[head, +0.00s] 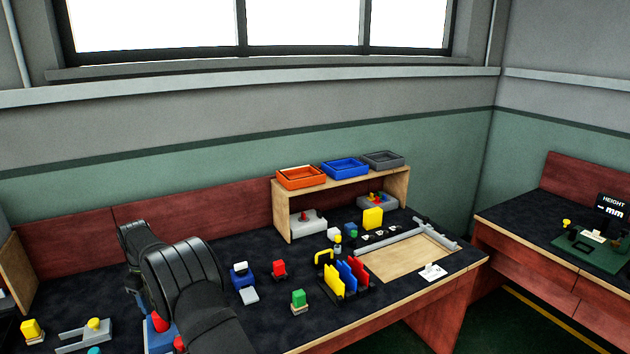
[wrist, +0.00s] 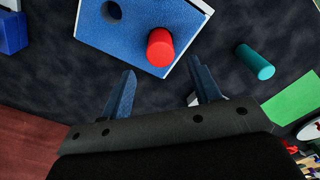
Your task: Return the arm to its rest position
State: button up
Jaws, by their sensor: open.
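My gripper (wrist: 163,72) is open, with its two blue-grey fingers apart and nothing between them in the wrist view. Just beyond the fingertips is a blue board (wrist: 135,22) with a round hole and a red cylinder (wrist: 160,48) standing at its edge side. In the head view my arm reaches over the left part of the dark bench, and its links hide most of the gripper. The blue board (head: 155,341) and red cylinder (head: 160,322) show partly behind my arm there.
A wooden shelf (head: 283,212) carries orange, blue and grey trays. A rack (head: 346,290) holds coloured plates.

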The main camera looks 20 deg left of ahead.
notch_tip(320, 180, down, 9)
jog(key=shift+r, duration=2.4)
